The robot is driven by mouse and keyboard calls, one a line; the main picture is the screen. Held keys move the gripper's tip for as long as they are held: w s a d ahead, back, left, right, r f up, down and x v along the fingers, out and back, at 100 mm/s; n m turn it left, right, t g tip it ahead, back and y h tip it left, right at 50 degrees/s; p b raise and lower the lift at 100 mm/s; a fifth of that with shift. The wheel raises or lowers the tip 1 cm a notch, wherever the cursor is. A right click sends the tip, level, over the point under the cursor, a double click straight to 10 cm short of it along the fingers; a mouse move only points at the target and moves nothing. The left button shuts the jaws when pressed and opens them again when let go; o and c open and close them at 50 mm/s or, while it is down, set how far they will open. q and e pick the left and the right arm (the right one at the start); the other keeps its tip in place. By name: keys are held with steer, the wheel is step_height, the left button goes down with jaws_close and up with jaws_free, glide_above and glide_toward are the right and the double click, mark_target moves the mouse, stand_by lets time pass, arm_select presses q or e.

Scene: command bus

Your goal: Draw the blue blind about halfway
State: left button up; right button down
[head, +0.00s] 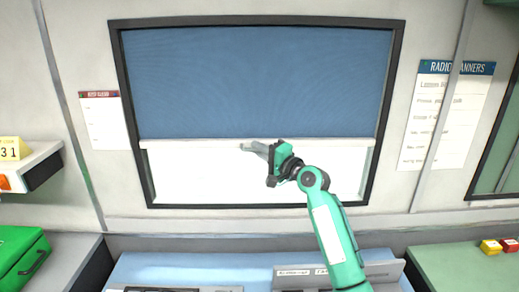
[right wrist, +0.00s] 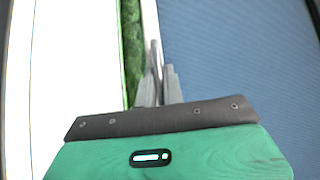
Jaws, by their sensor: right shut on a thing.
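The blue blind (head: 255,85) hangs in a dark-framed window in the head view and covers a little more than the upper half of it. Its pale bottom bar (head: 190,143) runs level across the window. My right gripper (head: 245,147) is at the middle of the bar, with its fingers shut on it. In the right wrist view the blue blind (right wrist: 245,65) fills the right side, and the fingers (right wrist: 158,75) meet at the pale bar (right wrist: 151,25). The fingers hide part of the bar. My left gripper is not in view.
Below the bar the window opening (head: 210,178) is bright white. A desk with grey equipment (head: 335,275) stands under the window. A green case (head: 22,258) is at the left, and small red and yellow blocks (head: 500,246) lie on the right counter.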

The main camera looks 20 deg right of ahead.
steer(key=c, duration=1.5)
jaws_free()
steer(key=shift+c, duration=0.2)
steer(key=shift+s+d+f, duration=0.1)
steer(key=shift+s, duration=0.1)
steer(key=b+v, duration=0.4)
steer(key=v, duration=0.9)
steer(key=shift+s+d, duration=0.15)
